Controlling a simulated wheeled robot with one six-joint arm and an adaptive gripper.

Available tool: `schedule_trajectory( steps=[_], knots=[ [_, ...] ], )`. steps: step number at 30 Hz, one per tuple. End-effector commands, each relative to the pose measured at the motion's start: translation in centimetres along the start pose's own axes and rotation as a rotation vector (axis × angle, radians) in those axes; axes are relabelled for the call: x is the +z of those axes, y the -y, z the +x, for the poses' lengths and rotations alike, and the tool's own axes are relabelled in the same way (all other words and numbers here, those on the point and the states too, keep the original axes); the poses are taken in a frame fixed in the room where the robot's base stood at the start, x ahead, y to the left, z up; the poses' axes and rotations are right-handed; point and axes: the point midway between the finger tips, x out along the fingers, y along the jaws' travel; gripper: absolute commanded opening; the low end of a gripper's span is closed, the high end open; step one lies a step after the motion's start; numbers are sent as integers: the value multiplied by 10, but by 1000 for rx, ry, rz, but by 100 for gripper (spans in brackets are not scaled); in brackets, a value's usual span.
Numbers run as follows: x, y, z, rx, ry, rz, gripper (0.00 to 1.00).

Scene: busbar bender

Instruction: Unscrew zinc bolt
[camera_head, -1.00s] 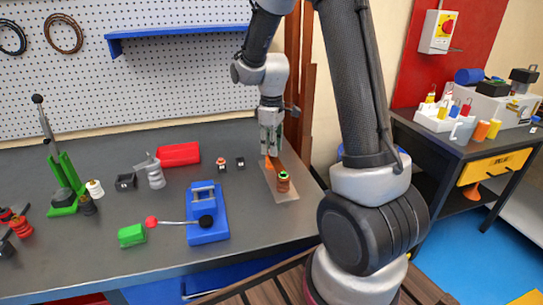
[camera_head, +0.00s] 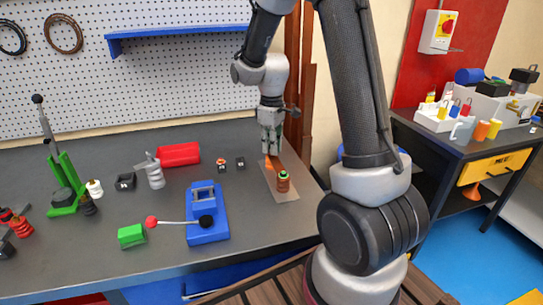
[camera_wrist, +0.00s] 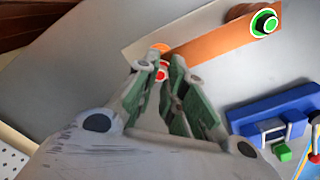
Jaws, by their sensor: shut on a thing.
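A copper-coloured strip (camera_wrist: 215,40) lies on a pale plate (camera_head: 284,193) at the right end of the bench. A brown cylinder with a green ring and dark top (camera_head: 283,182) stands at its near end; it also shows in the wrist view (camera_wrist: 264,23). At the far end, my gripper (camera_head: 271,152) points down over an orange part (camera_head: 268,165). In the wrist view my gripper (camera_wrist: 161,71) is shut on a small red-and-white piece, apparently the bolt. The fingers cover most of it, so its thread and seating are hidden.
A blue bender with a red-knobbed lever (camera_head: 206,228) stands left of the plate. A red tray (camera_head: 179,154), a green block (camera_head: 131,235) and a green lever tool (camera_head: 66,188) are further left. Reddish-brown posts rise close behind my gripper.

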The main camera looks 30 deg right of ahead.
Motion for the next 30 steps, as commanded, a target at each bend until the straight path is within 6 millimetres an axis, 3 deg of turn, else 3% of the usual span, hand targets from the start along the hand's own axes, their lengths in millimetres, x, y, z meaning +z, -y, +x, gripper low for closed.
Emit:
schedule_trajectory(
  steps=[9,14,21,30],
  knots=[
    [0,0,0,0,0,-404,0],
    [0,0,0,0,0,-484,0],
    [0,0,0,1,0,-793,0],
    [0,0,0,1,0,-833,0]
  ],
)
